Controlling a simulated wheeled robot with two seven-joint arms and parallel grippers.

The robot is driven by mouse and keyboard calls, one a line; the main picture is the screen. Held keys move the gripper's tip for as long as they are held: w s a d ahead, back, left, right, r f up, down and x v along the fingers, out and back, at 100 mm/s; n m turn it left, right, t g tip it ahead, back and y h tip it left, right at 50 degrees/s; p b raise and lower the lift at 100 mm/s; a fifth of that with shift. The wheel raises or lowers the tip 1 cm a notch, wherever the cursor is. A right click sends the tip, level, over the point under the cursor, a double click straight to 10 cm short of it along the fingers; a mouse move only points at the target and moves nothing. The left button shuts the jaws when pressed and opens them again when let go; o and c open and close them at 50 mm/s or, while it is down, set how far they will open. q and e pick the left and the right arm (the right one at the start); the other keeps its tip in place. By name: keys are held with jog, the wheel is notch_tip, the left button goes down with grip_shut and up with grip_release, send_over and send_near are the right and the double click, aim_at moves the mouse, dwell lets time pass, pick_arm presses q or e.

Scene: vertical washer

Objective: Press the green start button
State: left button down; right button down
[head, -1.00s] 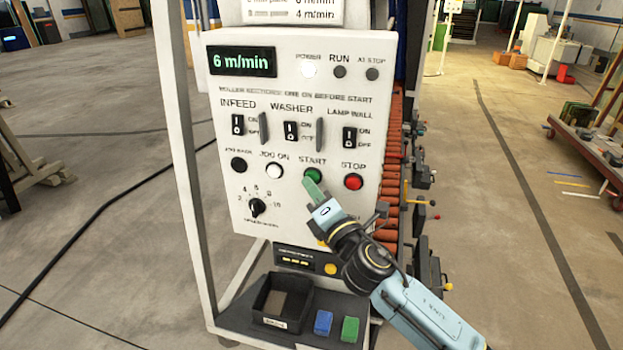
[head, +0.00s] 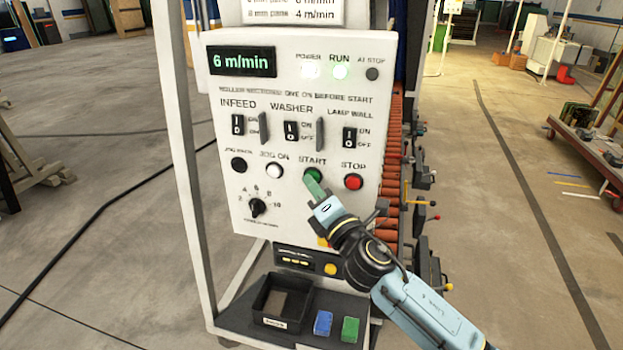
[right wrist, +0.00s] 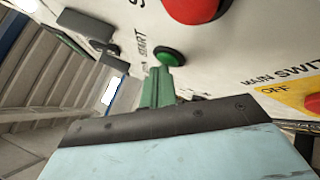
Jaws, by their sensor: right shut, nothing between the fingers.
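The green start button (head: 313,174) is on the white control panel (head: 300,222), under the word START. My right gripper (head: 313,185) is shut and empty, with its green fingertips at the lower edge of the button. In the right wrist view the fingertips (right wrist: 160,85) reach up to the green button (right wrist: 169,56) and appear to touch it. The display (head: 242,61) reads 6 m/min. My left gripper is not in view.
The red STOP button (head: 354,181) is just right of the start button, and the white JOG button (head: 274,171) is to its left. A black tray (head: 262,304), a blue block (head: 323,322) and a green block (head: 350,328) are on the shelf below.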

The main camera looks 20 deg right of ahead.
dwell(0.6)
jog(key=shift+s+a, duration=0.4)
jog(key=shift+s, duration=0.25)
